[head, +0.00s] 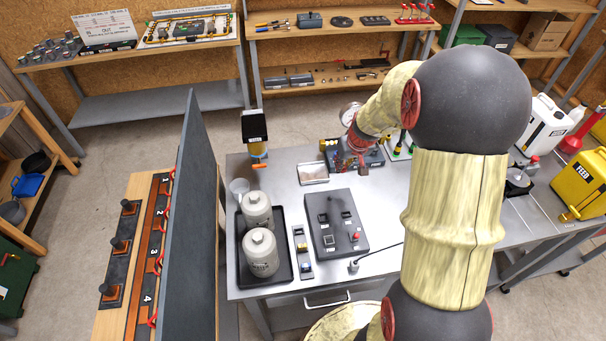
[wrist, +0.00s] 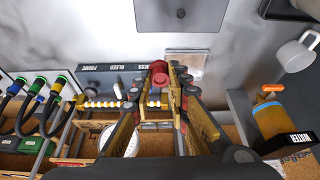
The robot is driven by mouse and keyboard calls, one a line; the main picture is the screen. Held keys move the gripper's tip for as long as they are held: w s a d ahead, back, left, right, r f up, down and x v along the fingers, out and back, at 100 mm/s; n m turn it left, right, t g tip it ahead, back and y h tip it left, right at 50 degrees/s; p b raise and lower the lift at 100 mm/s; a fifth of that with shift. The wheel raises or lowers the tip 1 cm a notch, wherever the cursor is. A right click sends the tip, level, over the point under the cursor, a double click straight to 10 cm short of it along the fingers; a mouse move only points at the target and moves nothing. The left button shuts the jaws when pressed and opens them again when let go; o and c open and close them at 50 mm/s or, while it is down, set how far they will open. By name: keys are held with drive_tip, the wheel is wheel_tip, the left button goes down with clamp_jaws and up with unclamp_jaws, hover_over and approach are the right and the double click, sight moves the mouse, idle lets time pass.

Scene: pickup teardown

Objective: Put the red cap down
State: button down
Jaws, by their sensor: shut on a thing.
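The red cap (wrist: 159,68) shows in the wrist view between the fingertips of my gripper (wrist: 166,82). The gripper is shut on the cap, and the fingers hide part of it. In the head view my gripper (head: 358,156) points down over the back of the steel table, in front of a dark labelled panel unit (head: 374,160). The panel (wrist: 110,68) also shows beside the cap in the wrist view. The cap cannot be told apart clearly in the head view. I cannot tell whether the cap touches anything below.
A shallow metal tray (head: 313,181) lies left of the gripper. A dark upright board (head: 194,230) borders the left.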

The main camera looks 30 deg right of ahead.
drive_tip(key=shift+w+d+f, duration=0.1)
drive_tip(key=shift+d, duration=0.05)
drive_tip(key=w+a+f, duration=0.1)
drive_tip(key=w+f, duration=0.2)
drive_tip(key=w, duration=0.1)
drive_tip(key=w+a+f, duration=0.1)
drive_tip(key=w+f, duration=0.1)
drive_tip(key=w, duration=0.2)
drive_tip(key=w+a+f, duration=0.1)
drive_tip(key=w+f, duration=0.2)
drive_tip(key=w, duration=0.1)
drive_tip(key=shift+a+f, duration=0.3)
drive_tip(key=shift+f, duration=0.05)
drive_tip(key=shift+w+a+f, duration=0.2)
drive_tip(key=shift+w+f, duration=0.25)
drive_tip(key=shift+f, duration=1.6)
drive_tip(key=shift+f, duration=0.2)
drive_tip(key=c, duration=1.7)
unclamp_jaws()
